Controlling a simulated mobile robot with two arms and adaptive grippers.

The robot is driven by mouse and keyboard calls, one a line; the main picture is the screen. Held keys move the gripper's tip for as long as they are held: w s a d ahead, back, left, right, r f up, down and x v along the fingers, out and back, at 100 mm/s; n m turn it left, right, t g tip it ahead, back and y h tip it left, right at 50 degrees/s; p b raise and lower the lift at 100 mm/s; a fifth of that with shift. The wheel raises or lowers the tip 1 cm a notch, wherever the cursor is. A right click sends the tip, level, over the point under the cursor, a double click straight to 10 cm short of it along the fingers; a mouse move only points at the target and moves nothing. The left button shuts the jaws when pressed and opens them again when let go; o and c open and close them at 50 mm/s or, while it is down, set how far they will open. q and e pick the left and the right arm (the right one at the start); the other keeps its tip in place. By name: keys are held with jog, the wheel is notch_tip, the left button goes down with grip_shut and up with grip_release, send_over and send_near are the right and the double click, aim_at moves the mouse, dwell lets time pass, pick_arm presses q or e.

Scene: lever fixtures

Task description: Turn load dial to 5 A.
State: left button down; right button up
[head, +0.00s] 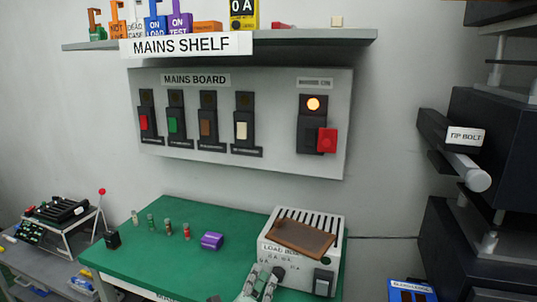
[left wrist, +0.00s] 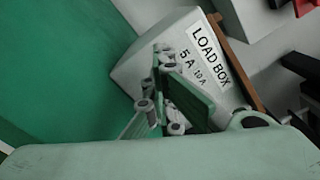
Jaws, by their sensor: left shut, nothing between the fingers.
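The white load box (head: 336,229) stands at the right end of the green bench. It has a slotted top with a brown plate on it and a dark switch (head: 323,283) at its front right. In the left wrist view the load box (left wrist: 150,62) shows its label and the marks 5 A and 10 A. My left gripper (head: 264,277) is at the front left of the box, shut and empty. In the left wrist view its fingers (left wrist: 165,85) overlap the box face just below the 5 A mark.
The green bench (head: 150,255) holds a purple cylinder (head: 212,241), several small fuse-like pieces and a black block (head: 112,240). The mains board (head: 240,120) with several switches is on the wall behind. Dark equipment with a tip bolt (head: 467,170) stands at right.

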pick_arm(q)
jog(key=shift+d, duration=0.1)
dwell(0.4)
jog(key=shift+d+r, duration=0.1)
jog(key=shift+r, duration=0.05)
jog(key=shift+d+p, duration=0.1)
jog(key=shift+p, duration=0.25)
jog(key=shift+d+r+p, duration=0.3)
jog(key=shift+d+p, duration=0.05)
jog(key=shift+p, duration=0.05)
jog(key=shift+d, duration=0.15)
jog(key=shift+r, duration=0.1)
dwell(0.3)
jog(key=shift+a+r+p, duration=0.2)
jog(key=shift+r+p, duration=0.1)
jog(key=shift+p, duration=0.25)
jog(key=p+v, duration=0.1)
jog(key=v, duration=0.4)
jog(key=shift+s+a, duration=0.25)
jog(key=shift+a, duration=0.05)
jog(key=shift+s+a, duration=0.1)
